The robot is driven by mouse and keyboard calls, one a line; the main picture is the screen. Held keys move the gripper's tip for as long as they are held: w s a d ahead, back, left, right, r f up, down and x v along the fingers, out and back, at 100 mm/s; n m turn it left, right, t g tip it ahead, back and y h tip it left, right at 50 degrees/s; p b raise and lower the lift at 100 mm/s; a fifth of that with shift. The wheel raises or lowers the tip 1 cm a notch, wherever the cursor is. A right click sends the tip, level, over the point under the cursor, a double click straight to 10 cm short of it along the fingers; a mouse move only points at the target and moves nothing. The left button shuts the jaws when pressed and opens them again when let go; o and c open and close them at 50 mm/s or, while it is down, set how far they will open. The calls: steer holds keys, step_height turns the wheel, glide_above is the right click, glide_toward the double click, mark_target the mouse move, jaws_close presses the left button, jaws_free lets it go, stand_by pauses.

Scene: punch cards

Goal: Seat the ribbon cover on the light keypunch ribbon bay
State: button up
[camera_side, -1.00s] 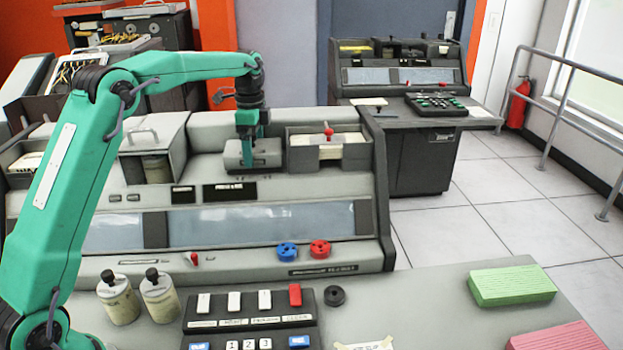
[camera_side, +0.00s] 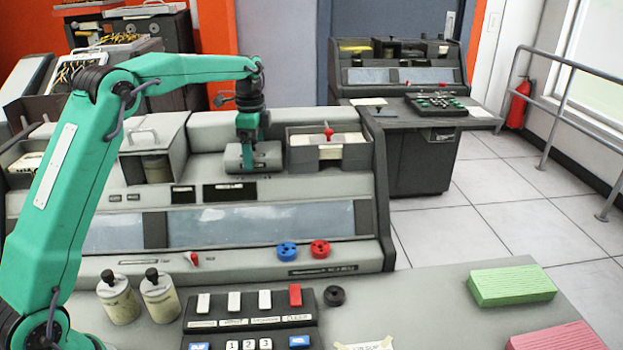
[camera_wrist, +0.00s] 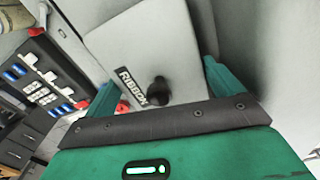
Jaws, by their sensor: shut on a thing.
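The ribbon cover (camera_side: 268,157) is a light grey box in the side view, on or just over the top deck of the light keypunch (camera_side: 130,250), left of the open card compartment. In the wrist view the cover (camera_wrist: 150,42) shows a "RIBBON" label and a black knob. My gripper (camera_side: 248,158) points down from above and is shut on the cover, with a green finger on each side of it. The ribbon bay is hidden under the cover, so I cannot tell whether the cover is fully down.
The open compartment with a red knob (camera_side: 328,133) stands close on the cover's right. A lidded grey housing (camera_side: 155,132) stands on its left. Two bottles (camera_side: 160,295) and a keypad (camera_side: 250,320) are on the front desk, well clear.

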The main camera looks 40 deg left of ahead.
mark_target(253, 139)
steer(key=shift+f, duration=0.35)
stand_by(0.8)
steer(key=o, duration=0.7)
steer(key=shift+r, duration=0.1)
steer(key=shift+r, duration=4.35)
steer(key=shift+s+r, duration=0.1)
steer(key=shift+r, duration=0.05)
